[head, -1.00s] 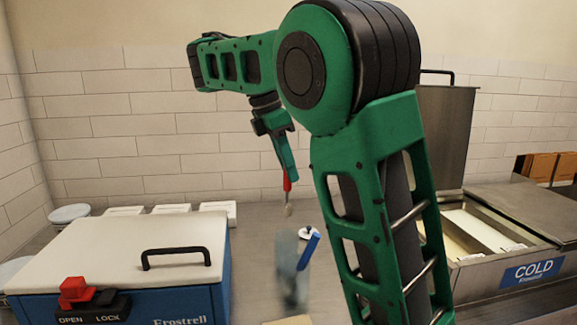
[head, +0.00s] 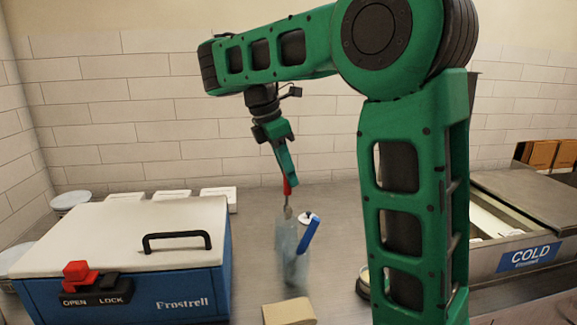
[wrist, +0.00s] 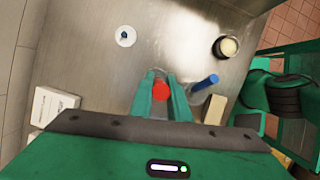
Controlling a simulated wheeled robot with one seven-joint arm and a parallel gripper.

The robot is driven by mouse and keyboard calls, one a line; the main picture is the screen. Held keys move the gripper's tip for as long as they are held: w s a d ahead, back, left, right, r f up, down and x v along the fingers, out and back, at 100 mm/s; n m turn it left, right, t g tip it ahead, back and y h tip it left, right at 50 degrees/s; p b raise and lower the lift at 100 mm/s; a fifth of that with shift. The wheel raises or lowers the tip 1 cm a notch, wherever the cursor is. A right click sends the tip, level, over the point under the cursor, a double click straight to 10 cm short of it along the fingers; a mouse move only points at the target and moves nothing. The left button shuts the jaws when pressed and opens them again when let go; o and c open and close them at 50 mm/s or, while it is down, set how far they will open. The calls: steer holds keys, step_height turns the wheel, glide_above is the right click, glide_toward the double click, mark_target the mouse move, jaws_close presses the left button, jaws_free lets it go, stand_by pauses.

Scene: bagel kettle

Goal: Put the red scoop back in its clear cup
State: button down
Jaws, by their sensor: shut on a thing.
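My gripper (head: 289,178) is shut on the red scoop (head: 288,188), which hangs down with its grey end lowest. In the wrist view the scoop's red end (wrist: 161,89) shows between the two green fingers. The clear cup (head: 286,240) stands on the counter below the gripper, see-through and faint. The scoop's lower end overlaps the cup's top edge in the head view; I cannot tell whether it is inside or behind the rim. The cup is not clearly visible in the wrist view.
A blue handle (head: 308,236) leans at the cup's right side, also in the wrist view (wrist: 204,82). A white disc (wrist: 126,36) lies on the counter. A tan block (head: 289,312) is in front. A blue cooler (head: 120,290) stands left, a COLD bin (head: 530,252) right.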

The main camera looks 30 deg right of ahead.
mark_target(285, 195)
steer(key=shift+f, duration=4.05)
steer(key=c, duration=1.6)
jaws_free()
steer(key=shift+r, duration=0.1)
